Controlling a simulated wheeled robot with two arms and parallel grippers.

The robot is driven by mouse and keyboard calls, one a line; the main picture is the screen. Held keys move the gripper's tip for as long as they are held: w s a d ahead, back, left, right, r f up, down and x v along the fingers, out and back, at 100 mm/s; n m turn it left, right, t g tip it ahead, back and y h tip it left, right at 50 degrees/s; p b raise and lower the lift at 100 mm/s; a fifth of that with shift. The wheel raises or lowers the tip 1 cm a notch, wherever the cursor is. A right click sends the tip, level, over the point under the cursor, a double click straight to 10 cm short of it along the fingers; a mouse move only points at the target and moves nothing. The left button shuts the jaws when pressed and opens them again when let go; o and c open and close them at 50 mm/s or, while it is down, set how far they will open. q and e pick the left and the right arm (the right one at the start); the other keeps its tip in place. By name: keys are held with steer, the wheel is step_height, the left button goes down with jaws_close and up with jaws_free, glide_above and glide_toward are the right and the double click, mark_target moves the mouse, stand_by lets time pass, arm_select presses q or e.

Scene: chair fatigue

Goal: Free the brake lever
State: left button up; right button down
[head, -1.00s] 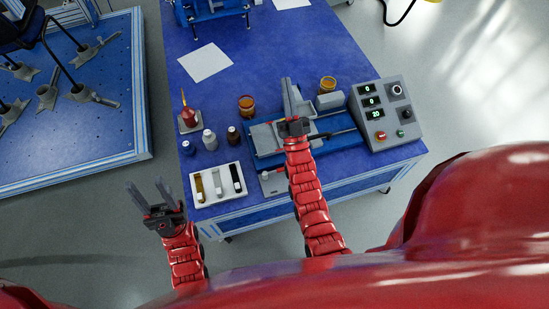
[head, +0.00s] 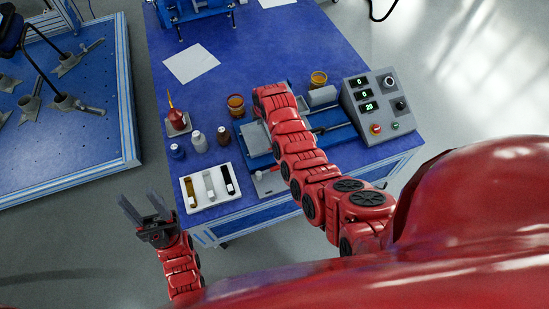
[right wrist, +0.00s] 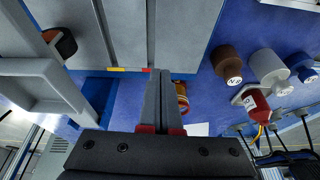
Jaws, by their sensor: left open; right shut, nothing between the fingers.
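In the head view, a blue fixture (head: 262,162) with grey plates stands on the blue table, partly hidden by my right arm. A small grey block with a reddish part (head: 268,184) sits at its front; I cannot tell whether this is the brake lever. In the right wrist view, my right gripper (right wrist: 159,78) is shut and empty, with its fingertips near a grey slotted panel (right wrist: 185,30) with yellow and red marks. Contact cannot be told. My arm hides that gripper in the head view. My left gripper (head: 139,203) is open and empty, off the table's front left edge.
A control box (head: 378,108) stands right of the fixture. A white tray (head: 190,200) with several bars, small bottles (head: 199,141), a red dropper bottle (head: 177,119) and amber jars (head: 319,78) stand around it.

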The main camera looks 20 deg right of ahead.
steer(key=s+d+r+g+b, duration=0.1)
steer(key=s+r+g, duration=0.2)
steer(key=s+g, duration=0.3)
steer(key=s, duration=0.4)
steer(key=shift+s+r+g, duration=0.15)
steer(key=shift+r+g, duration=0.1)
steer(key=shift+g, duration=0.05)
steer(key=x, duration=1)
steer(key=shift+d, duration=0.2)
steer(key=shift+d, duration=0.1)
